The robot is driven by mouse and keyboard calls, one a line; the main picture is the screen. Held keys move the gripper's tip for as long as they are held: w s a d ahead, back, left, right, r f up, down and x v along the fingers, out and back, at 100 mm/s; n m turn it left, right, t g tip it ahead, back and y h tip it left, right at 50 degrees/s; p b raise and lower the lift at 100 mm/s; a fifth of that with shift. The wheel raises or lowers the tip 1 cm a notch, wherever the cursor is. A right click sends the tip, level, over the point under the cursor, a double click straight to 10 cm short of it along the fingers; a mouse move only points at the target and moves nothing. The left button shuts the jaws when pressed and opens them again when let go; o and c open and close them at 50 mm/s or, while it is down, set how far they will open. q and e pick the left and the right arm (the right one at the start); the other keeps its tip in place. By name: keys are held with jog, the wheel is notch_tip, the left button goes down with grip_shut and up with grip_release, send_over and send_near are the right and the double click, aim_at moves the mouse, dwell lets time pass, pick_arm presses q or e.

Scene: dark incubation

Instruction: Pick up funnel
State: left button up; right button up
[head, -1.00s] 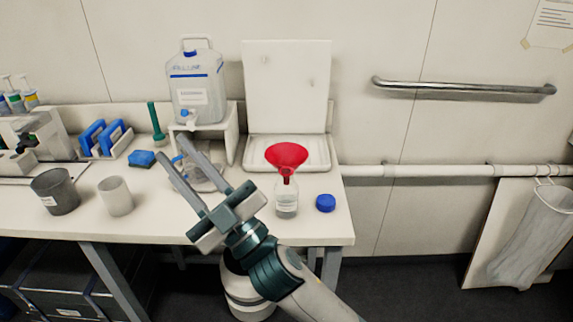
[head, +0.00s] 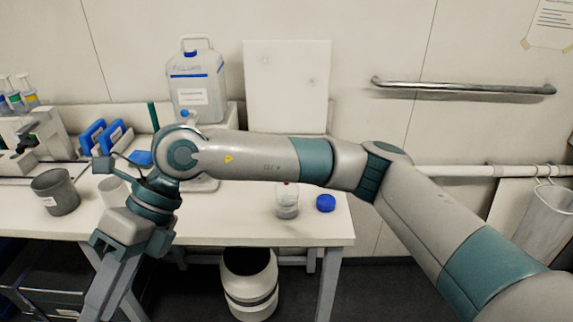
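My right arm comes in from the right and crosses in front of the table. Its gripper (head: 98,305) is at the lower left, pointing down in front of the table's front edge. Its fingertips run toward the bottom edge of the picture, and the gap between them is not clear. No funnel shows in it. The red funnel is not visible; my arm covers the place above the clear bottle (head: 287,206) where it stood. The bottle stands upright on the table, its top hidden by the arm. My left gripper is not in view.
A blue cap (head: 326,203) lies right of the bottle on the white table (head: 235,230). A grey beaker (head: 56,195) and a white cup (head: 111,193) stand at the left. A jug (head: 195,90) stands behind. A white bin (head: 249,285) is below the table.

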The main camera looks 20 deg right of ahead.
jog(key=w+d+r+m+t+h, duration=0.25)
jog(key=w+d+t+h, duration=0.6)
jog(key=w+d, duration=0.85)
jog(key=w+d+r+m+t+h, duration=0.1)
jog(key=w+d+r+m+h, duration=0.1)
jog(key=w+d+r+h, duration=0.2)
jog(key=d+r, duration=0.3)
jog(key=shift+w+r+t+h, duration=0.25)
jog(key=shift+r+t+h, duration=0.1)
jog(key=shift+r, duration=0.05)
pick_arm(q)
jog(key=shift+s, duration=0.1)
pick_arm(e)
jog(key=shift+d, duration=0.1)
